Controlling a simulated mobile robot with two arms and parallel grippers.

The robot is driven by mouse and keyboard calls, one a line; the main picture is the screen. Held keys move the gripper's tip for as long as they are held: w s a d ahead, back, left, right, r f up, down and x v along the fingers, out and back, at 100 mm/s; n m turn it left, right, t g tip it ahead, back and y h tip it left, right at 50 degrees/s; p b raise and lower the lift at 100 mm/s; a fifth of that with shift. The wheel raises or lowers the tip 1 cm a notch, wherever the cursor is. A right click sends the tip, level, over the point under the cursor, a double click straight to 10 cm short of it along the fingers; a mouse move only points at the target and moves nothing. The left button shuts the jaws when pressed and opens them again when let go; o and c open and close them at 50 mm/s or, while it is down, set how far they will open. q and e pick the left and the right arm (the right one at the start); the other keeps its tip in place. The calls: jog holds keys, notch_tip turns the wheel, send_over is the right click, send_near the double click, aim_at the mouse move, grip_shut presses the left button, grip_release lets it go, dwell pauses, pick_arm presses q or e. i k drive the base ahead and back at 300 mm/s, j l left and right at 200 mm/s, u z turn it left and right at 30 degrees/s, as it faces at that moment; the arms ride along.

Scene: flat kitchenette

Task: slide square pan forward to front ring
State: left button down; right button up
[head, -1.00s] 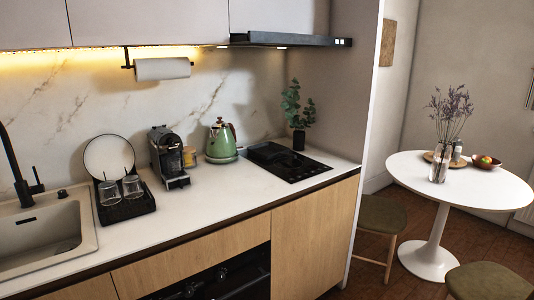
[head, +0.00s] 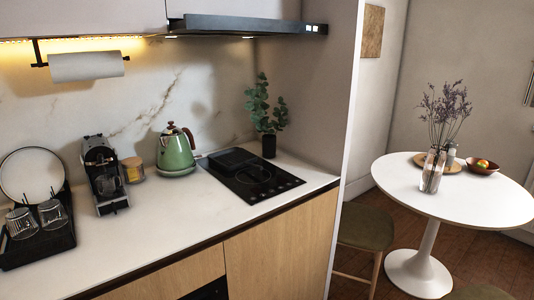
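A black induction hob (head: 243,187) is set into the white counter at the right end, beside the green kettle. A dark, squarish shape, seemingly the square pan (head: 233,158), sits on the back part of the hob, toward the wall. It is black on black, so its rim and any handle are hard to make out. The front ring (head: 256,174) shows as a faint round mark nearer the counter's front edge, with nothing on it. Neither of my grippers is in the head view.
A green kettle (head: 176,153) stands left of the hob. A potted plant (head: 269,145) stands behind it at right. A coffee machine (head: 104,175), jar (head: 132,170) and dish rack (head: 40,245) are farther left. A range hood (head: 245,26) hangs above. The front counter (head: 150,235) is clear.

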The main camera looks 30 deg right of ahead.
aim_at(231, 159)
jog(key=i+l+u, duration=0.1)
jog(key=l, duration=0.35)
jog(key=i+l+u, duration=0.1)
jog(key=i+l, duration=0.15)
jog(key=l, duration=0.25)
jog(key=i+l+u, duration=0.1)
jog(key=l, duration=0.35)
jog(key=i+l+u, duration=0.1)
jog(key=l, duration=0.4)
jog(key=i+l+u, duration=0.1)
jog(key=l, duration=0.4)
jog(key=i+l+u, duration=0.1)
jog(key=l, duration=0.45)
jog(key=i+l+u, duration=0.1)
jog(key=l, duration=0.4)
jog(key=i, duration=0.1)
